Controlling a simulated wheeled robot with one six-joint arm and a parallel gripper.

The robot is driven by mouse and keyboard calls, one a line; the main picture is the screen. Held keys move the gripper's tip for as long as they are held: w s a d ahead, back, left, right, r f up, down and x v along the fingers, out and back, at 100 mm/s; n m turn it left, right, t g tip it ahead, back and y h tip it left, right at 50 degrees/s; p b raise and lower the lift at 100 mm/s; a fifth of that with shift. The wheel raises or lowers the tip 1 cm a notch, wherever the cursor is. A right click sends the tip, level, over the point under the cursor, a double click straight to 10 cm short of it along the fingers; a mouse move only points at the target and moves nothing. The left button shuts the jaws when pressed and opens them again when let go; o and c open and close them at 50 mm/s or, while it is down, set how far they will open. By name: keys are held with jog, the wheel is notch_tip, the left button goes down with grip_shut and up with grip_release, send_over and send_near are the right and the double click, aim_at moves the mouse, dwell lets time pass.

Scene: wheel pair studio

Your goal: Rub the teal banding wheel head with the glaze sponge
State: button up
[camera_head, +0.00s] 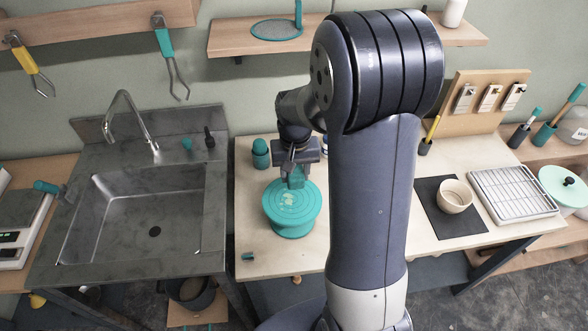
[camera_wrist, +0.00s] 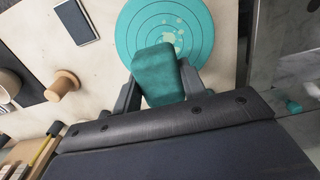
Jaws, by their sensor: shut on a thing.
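The teal banding wheel (camera_head: 291,222) stands on the pale worktable, left of my arm. Its round head has ring grooves and pale smears, and it also shows at the top of the wrist view (camera_wrist: 137,28). My gripper (camera_head: 296,172) is shut on a teal block, the glaze sponge (camera_wrist: 158,76). The sponge also shows in the head view (camera_head: 296,181), at the far part of the wheel head. I cannot tell whether it touches the head. In the wrist view the sponge overlaps the near edge of the head and lies short of the main pale smears.
A metal sink (camera_head: 150,222) is left of the table. A teal bottle (camera_head: 261,154) stands behind the wheel. A dark mat (camera_head: 437,216) with a cream bowl (camera_head: 454,195) and a wire rack (camera_head: 512,192) are at the right. Bare tabletop lies around the wheel.

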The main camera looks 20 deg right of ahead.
aim_at(287, 200)
notch_tip(287, 200, down, 8)
jog(key=b, duration=0.6)
jog(key=shift+r, duration=0.1)
jog(key=a, duration=0.2)
jog(key=a+r, duration=0.1)
jog(key=shift+w+a+p, duration=0.25)
jog(key=shift+w+p, duration=0.05)
jog(key=shift+p, duration=0.05)
jog(key=shift+w+a, duration=0.2)
jog(key=shift+a, duration=0.6)
jog(key=shift+d, duration=0.15)
jog(key=shift+s+d, duration=0.25)
jog(key=shift+d, duration=0.9)
jog(key=shift+f+b, duration=0.5)
jog(key=shift+f, duration=0.15)
